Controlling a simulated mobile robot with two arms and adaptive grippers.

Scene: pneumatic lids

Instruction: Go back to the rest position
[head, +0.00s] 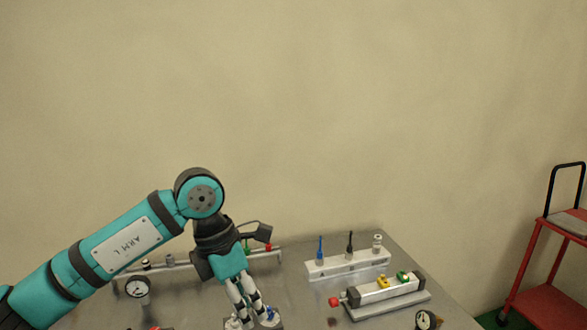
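My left arm, in teal and black, reaches in from the left in the head view and bends down over the table. My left gripper (254,313) points downward at the bottom edge of the picture, with its pale fingers close to or in front of small metallic parts there. The fingertips are too small and too mixed with those parts to tell whether they are open or shut, or whether they touch anything. My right gripper is not in view.
The grey metal table (298,293) carries a white rack (346,264) with upright pieces, a pneumatic cylinder (384,291) with red, yellow and green parts, a left gauge (137,287) and a right gauge (425,320). A red cart (548,300) stands at right. Above the table is clear wall.

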